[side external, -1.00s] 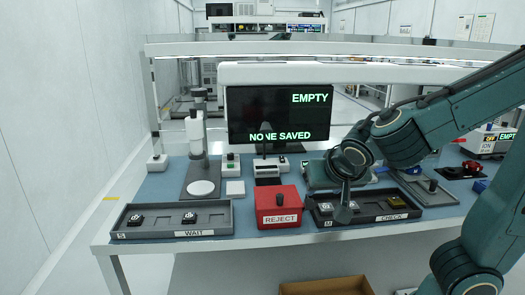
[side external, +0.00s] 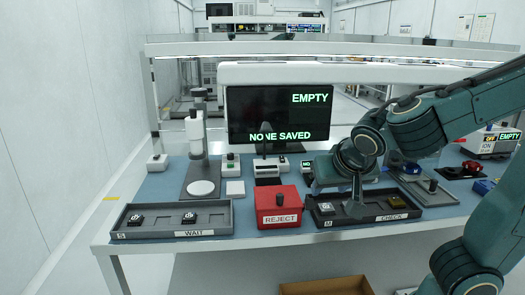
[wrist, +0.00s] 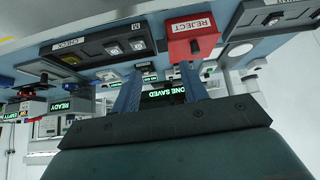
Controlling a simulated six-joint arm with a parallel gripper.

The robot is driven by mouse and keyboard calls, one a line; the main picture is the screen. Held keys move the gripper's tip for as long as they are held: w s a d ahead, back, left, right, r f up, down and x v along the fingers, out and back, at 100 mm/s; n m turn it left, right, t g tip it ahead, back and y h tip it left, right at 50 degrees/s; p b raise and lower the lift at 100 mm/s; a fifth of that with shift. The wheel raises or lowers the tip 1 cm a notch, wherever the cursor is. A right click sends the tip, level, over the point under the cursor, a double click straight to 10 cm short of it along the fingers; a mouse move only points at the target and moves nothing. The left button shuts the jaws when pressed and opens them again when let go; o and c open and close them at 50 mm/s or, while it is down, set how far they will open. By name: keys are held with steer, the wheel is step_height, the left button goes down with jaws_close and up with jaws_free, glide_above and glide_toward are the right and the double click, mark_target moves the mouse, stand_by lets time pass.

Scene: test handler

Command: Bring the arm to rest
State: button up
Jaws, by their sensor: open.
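My gripper (side external: 355,207) hangs at the end of my teal arm, in front of the CHECK tray (side external: 430,212) in the side view. It points down, and its height above the tray is hard to judge. In the wrist view my gripper (wrist: 161,70) shows two blue fingers spread apart with nothing between them. Through the gap I see part of the monitor reading "NONE SAVED". Part of the CHECK tray is hidden behind my gripper in the side view.
The red REJECT box (side external: 279,206) stands just left of my gripper. The WAIT tray (side external: 205,222), holding two dark chips, lies further left. A monitor (side external: 250,112) stands behind. A camera-like stand (side external: 195,150) is at the back left. An open cardboard box (side external: 325,287) sits below the bench.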

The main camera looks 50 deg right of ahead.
steer(key=s+a+r+n+y, duration=0.2)
steer(key=s+n+y, duration=0.3)
steer(key=s+n, duration=0.3)
steer(key=shift+s+a, duration=0.15)
steer(key=shift+r, duration=0.15)
steer(key=shift+c, duration=0.3)
stand_by(0.8)
